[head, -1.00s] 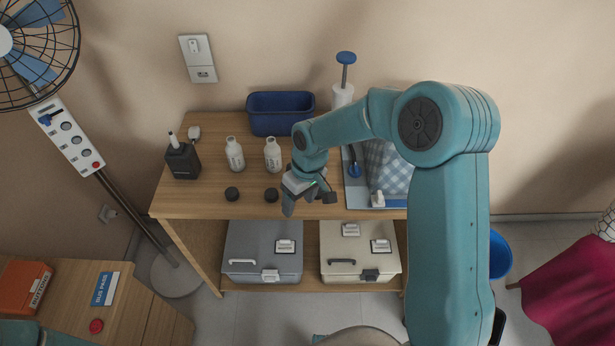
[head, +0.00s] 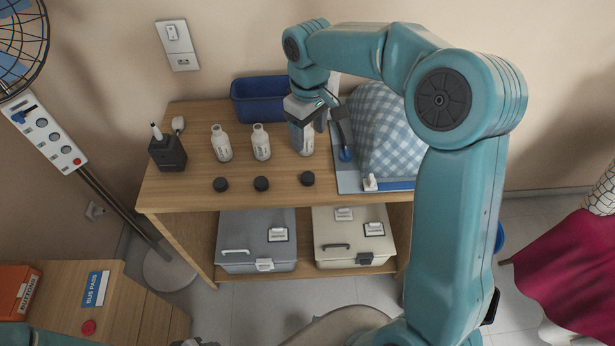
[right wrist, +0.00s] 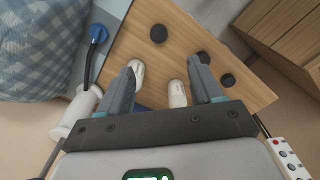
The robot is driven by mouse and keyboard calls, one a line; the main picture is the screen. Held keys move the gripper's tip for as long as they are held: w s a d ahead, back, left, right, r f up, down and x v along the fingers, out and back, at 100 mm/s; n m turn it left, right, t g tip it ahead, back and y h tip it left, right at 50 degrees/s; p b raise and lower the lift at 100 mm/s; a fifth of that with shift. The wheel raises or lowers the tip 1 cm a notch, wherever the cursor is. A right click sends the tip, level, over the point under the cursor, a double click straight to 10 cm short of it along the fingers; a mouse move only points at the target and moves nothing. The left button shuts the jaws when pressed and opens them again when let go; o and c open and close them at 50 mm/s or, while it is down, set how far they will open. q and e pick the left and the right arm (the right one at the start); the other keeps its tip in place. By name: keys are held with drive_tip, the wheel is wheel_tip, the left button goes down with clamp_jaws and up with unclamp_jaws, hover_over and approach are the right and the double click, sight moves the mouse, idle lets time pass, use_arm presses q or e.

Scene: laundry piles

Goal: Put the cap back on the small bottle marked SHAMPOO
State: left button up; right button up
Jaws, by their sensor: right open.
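Three small white open-necked bottles stand upright on the wooden table: left (head: 221,145), middle (head: 261,144) and right (head: 303,144). I cannot read their labels, so I cannot tell which says SHAMPOO. Three black caps lie in front of them: left (head: 220,184), middle (head: 261,184) and right (head: 307,179). My right gripper (right wrist: 166,66) is open and empty, close above the right bottle, whose top it hides in the head view. The right wrist view shows two bottles (right wrist: 137,74) (right wrist: 177,94) between the fingers, and all three caps beyond. My left gripper is out of view.
A blue bin (head: 258,103) stands behind the bottles. Two boxes (head: 257,240) (head: 354,236) sit on the shelf below.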

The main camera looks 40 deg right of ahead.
hover_over(309, 177)
drive_tip(key=f, duration=1.1)
drive_tip(key=shift+s+a, duration=0.15)
drive_tip(key=shift+a, duration=0.05)
drive_tip(key=shift+f, duration=0.1)
drive_tip(key=f, duration=0.2)
drive_tip(key=f+p, duration=0.1)
drive_tip(key=f, duration=0.2)
drive_tip(key=shift+w+d+f, duration=0.1)
drive_tip(key=shift+w+d, duration=0.1)
drive_tip(key=c, duration=1.1)
